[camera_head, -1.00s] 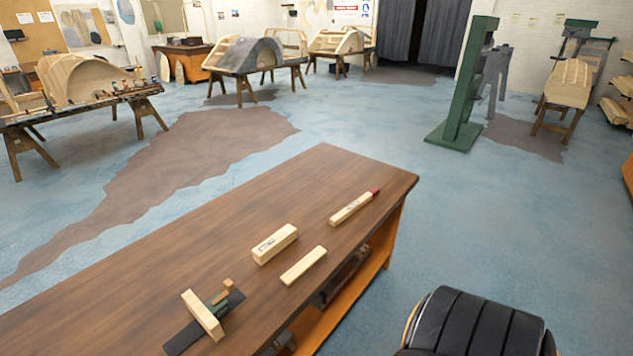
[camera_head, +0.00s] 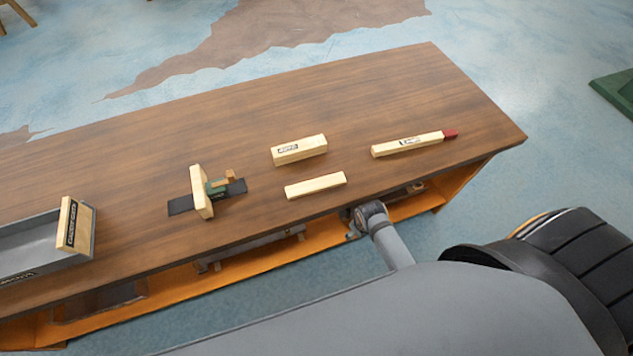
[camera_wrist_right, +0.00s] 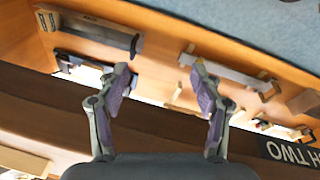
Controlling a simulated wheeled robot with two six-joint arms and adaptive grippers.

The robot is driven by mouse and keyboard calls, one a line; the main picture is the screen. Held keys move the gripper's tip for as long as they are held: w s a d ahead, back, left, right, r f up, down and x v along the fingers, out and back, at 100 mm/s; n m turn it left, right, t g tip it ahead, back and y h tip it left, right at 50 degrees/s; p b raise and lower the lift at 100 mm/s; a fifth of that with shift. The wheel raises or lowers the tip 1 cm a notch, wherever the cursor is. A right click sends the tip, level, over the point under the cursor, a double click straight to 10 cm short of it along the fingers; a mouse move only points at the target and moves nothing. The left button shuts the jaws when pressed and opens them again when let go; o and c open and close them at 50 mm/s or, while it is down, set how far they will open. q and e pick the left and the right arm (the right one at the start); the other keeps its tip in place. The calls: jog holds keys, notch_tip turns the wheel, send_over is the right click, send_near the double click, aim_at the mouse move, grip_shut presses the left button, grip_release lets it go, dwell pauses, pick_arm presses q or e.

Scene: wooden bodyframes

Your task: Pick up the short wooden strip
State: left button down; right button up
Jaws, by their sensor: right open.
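The short wooden strip (camera_head: 315,186) is a plain pale bar lying flat near the front edge of the brown workbench (camera_head: 300,100). A thicker labelled wooden block (camera_head: 299,149) lies just behind it. A longer labelled wooden strip with a red tip (camera_head: 410,143) lies to its right. My right arm comes in from the right, its wrist end by the bench's front edge, right of and below the short strip. In the right wrist view my right gripper (camera_wrist_right: 163,82) is open and empty, its two fingers wide apart over the bench's orange side. My left gripper is not seen.
A marking gauge-like wooden tool (camera_head: 202,191) lies on a dark strip to the left. A grey tray with a wooden end (camera_head: 40,238) stands at the far left. Tools lie on the orange lower shelf (camera_head: 270,260). The bench's back half is clear.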

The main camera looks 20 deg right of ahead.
jog(key=w+r+n, duration=0.1)
jog(key=w+r, duration=0.1)
jog(key=r, duration=0.5)
jog(key=w+r+n, duration=0.2)
jog(key=w+r, duration=0.1)
jog(key=r, duration=0.4)
notch_tip(320, 180, up, 6)
jog(key=n+g+y, duration=0.1)
jog(key=n+g, duration=0.1)
jog(key=n, duration=0.9)
send_over(316, 184)
jog(key=f, duration=0.1)
jog(key=f+p, duration=0.1)
jog(key=f, duration=0.3)
jog(key=shift+d, duration=0.25)
jog(key=shift+a+f+p, duration=0.15)
jog(key=shift+f+p, duration=0.2)
jog(key=shift+f, duration=1.05)
jog(key=shift+a+f+p, duration=0.15)
jog(key=shift+f+p, duration=0.2)
jog(key=shift+f, duration=1)
jog(key=shift+c, duration=0.3)
jog(key=c, duration=1.2)
